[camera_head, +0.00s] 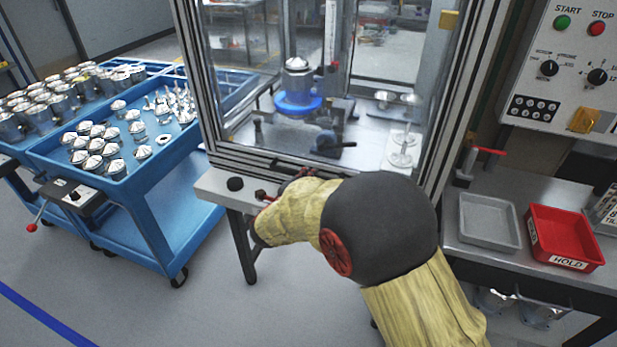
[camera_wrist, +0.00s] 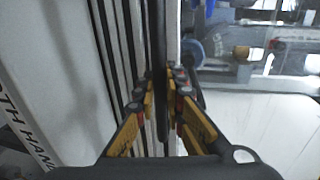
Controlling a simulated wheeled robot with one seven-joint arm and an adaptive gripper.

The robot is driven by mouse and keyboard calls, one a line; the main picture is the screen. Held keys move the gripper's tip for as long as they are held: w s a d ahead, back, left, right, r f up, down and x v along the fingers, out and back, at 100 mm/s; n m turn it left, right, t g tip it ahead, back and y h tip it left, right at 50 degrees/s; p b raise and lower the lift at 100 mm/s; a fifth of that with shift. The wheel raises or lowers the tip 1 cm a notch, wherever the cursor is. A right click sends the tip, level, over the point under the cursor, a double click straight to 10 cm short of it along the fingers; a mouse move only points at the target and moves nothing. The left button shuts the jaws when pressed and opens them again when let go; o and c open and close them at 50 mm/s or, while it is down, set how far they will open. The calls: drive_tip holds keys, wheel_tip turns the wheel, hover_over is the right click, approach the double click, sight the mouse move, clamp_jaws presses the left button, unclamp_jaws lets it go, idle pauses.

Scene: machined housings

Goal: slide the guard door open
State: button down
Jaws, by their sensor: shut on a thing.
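The guard door (camera_head: 365,60) is a clear panel in a metal frame on the front of the machine enclosure. Through it I see a part on a blue ring fixture (camera_head: 298,103). My gripper reaches the lower front of the enclosure; in the head view my own arm hides most of it. In the wrist view my gripper (camera_wrist: 167,88) has its yellow-and-black fingers on both sides of a dark upright bar (camera_wrist: 160,45), which looks like the door's handle, and is shut on it. Grey rails run beside the bar. I cannot tell how far the door stands open.
A blue cart (camera_head: 150,185) with several metal housings stands at left. A narrow ledge with a black button (camera_head: 235,184) juts out below the enclosure. At right are a grey tray (camera_head: 489,240), a red HOLD bin (camera_head: 562,258) and a control panel (camera_head: 575,75).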

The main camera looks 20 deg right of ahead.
idle(0.6)
wheel_tip(320, 180, up, 49)
drive_tip(key=p, duration=2.9)
drive_tip(key=shift+r, duration=0.2)
drive_tip(key=c, duration=2.1)
unclamp_jaws()
drive_tip(key=shift+o, duration=0.9)
drive_tip(key=shift+f, duration=0.1)
drive_tip(key=shift+s+a, duration=0.1)
drive_tip(key=v, duration=1.1)
drive_tip(key=shift+s+a, duration=0.2)
drive_tip(key=shift+s, duration=0.15)
